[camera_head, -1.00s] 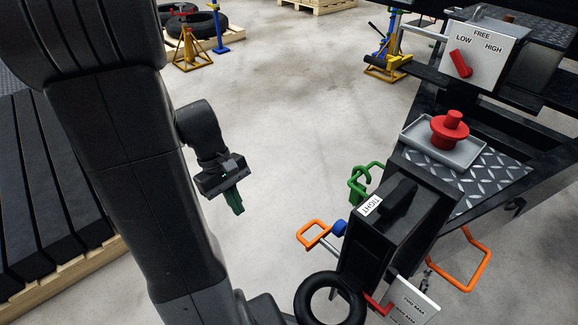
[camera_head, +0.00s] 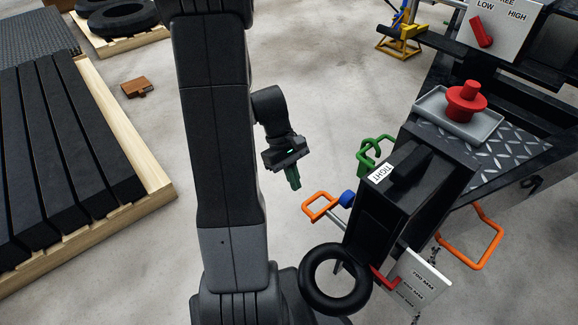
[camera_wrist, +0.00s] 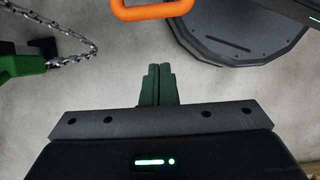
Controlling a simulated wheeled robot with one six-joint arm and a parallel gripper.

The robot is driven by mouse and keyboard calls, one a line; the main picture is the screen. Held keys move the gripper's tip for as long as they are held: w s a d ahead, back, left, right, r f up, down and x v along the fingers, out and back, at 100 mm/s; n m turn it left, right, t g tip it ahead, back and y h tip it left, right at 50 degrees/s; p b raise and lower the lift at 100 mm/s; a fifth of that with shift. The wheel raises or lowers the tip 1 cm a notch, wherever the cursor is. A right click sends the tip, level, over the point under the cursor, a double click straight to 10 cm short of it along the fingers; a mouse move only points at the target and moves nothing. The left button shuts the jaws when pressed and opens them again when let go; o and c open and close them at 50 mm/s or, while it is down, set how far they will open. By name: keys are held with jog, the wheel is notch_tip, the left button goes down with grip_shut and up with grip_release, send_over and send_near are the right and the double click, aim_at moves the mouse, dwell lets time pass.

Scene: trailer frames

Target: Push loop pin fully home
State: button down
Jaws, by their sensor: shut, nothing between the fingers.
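An orange loop handle (camera_head: 318,206) on a thin grey pin sticks out to the left of the black housing (camera_head: 380,213). A blue knob (camera_head: 347,198) sits near where it meets the housing. In the wrist view the shut fingertips (camera_wrist: 160,68) point at bare floor. Part of an orange loop (camera_wrist: 152,10) shows just beyond them at the top edge.
A green hook (camera_head: 371,155) stands behind the orange loop. A black ring (camera_head: 309,283) hangs in front of the housing, beside a white plate (camera_head: 420,279). A second orange loop (camera_head: 482,245) is at right. A chain (camera_wrist: 68,22) shows in the wrist view.

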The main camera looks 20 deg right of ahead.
aim_at(316, 196)
jog(key=shift+s+d+r, duration=0.15)
jog(key=shift+s+d, duration=0.1)
jog(key=shift+s, duration=0.35)
jog(key=shift+s+d+r, duration=0.15)
jog(key=shift+s+d, duration=0.05)
jog(key=shift+s, duration=0.4)
jog(key=shift+s+d+r, duration=0.15)
jog(key=shift+s+d, duration=0.1)
jog(key=shift+s, duration=0.35)
jog(key=s+d, duration=0.1)
jog(key=s, duration=0.1)
jog(key=s+d, duration=0.1)
jog(key=s, duration=0.2)
jog(key=s+d, duration=0.1)
jog(key=s, duration=0.2)
jog(key=shift+d, duration=0.2)
jog(key=w, duration=0.1)
jog(key=w+a, duration=0.1)
jog(key=w, duration=0.1)
jog(key=w+p, duration=0.1)
jog(key=shift+w+a+r, duration=0.15)
jog(key=shift+a, duration=0.15)
jog(key=p+v, duration=0.3)
jog(key=v, duration=0.6)
